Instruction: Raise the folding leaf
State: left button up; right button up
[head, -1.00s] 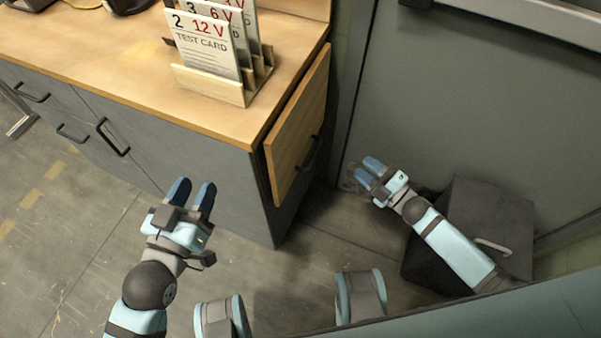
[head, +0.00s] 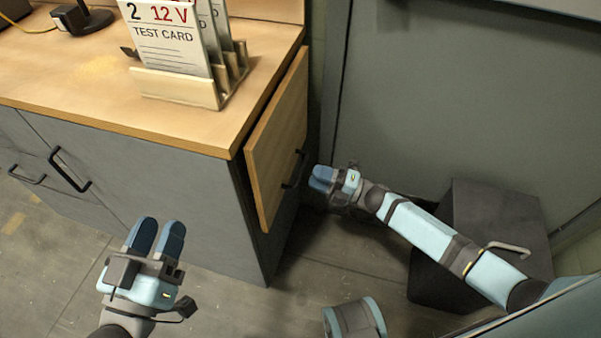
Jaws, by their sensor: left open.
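The folding leaf (head: 277,140) is a wooden panel hanging down, close to vertical, at the right end of the workbench. A dark handle (head: 295,170) is on its outer face. My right gripper (head: 316,178) is just to the right of the handle, fingers pointing left toward it, with a small gap in the picture. Its fingers overlap in this view, so I cannot tell how far apart they are. My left gripper (head: 157,226) is open and empty, in front of the grey cabinet and well left of the leaf.
The wooden benchtop (head: 70,75) carries a rack (head: 180,87) of test cards (head: 168,40) near its right end and a dark device (head: 82,18) at the back left. A dark box (head: 475,225) stands on the floor under my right arm. A grey door (head: 430,100) is behind.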

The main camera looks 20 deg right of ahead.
aim_at(301, 170)
jog(key=x, duration=0.5)
jog(key=shift+b, duration=0.35)
grip_shut()
